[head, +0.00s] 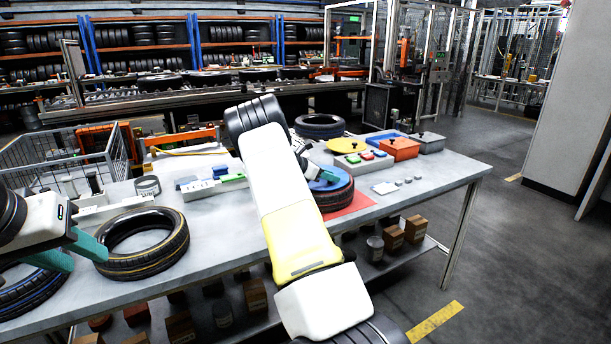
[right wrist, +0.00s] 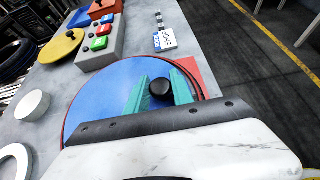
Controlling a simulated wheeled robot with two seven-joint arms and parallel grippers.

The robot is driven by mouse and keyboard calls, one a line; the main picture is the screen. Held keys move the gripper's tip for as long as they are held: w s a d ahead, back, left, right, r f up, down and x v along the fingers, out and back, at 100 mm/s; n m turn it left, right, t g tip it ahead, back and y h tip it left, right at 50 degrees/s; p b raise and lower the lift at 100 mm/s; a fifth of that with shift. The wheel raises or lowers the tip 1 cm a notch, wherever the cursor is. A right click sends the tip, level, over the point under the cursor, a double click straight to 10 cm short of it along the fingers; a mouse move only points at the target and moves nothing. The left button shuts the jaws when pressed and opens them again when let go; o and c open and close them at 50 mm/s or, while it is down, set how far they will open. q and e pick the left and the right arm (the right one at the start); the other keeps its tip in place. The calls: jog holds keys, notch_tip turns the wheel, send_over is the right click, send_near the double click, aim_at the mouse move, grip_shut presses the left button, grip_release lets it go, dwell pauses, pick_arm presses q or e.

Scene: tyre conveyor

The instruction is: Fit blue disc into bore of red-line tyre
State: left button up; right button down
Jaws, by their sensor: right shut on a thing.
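The blue disc (head: 328,183) with a black knob (right wrist: 161,89) lies over the red-line tyre (head: 338,200) on a red mat (head: 362,201). In the right wrist view the blue disc (right wrist: 100,97) hides nearly all of the tyre, with a dark and red rim arc showing at its right side. I cannot tell how deep the disc sits in the bore. My right gripper (right wrist: 160,92) has its teal fingers on both sides of the knob, shut on it. My left gripper (head: 76,254) is open and empty beside a yellow-line tyre (head: 140,268).
A blue-line tyre (head: 30,292) lies at the left front.

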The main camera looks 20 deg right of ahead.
jog(key=c, duration=1)
grip_release()
jog(key=shift+c, duration=0.2)
jog(key=shift+r, duration=3.5)
